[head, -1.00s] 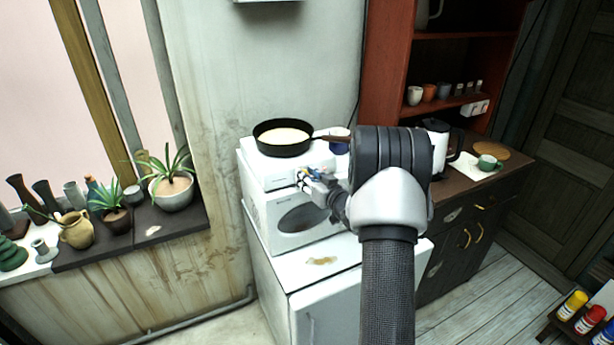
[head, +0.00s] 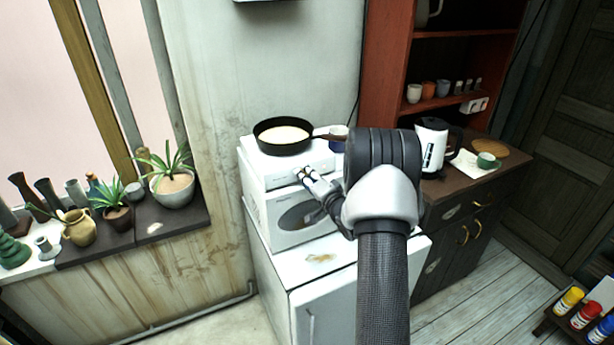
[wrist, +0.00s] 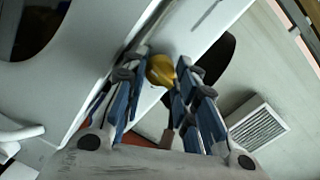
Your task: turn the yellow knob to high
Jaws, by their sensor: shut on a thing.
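The yellow knob (wrist: 160,70) shows in the wrist view between the blue-padded fingers of my gripper (wrist: 158,88). The fingers are shut on it, one on each side. In the head view my gripper (head: 304,173) is at the front face of the white hotplate (head: 283,176), and the knob is hidden there by the fingers. The knob's setting marks cannot be read. A black frying pan (head: 260,141) with pale contents sits on top of the hotplate, its handle pointing right.
The hotplate stands on a white microwave (head: 262,220) above a white cabinet (head: 279,259). A blue mug (head: 338,132) is behind the pan handle. A white kettle (head: 431,140) stands on the counter to the right. Potted plants (head: 172,190) line the left sill.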

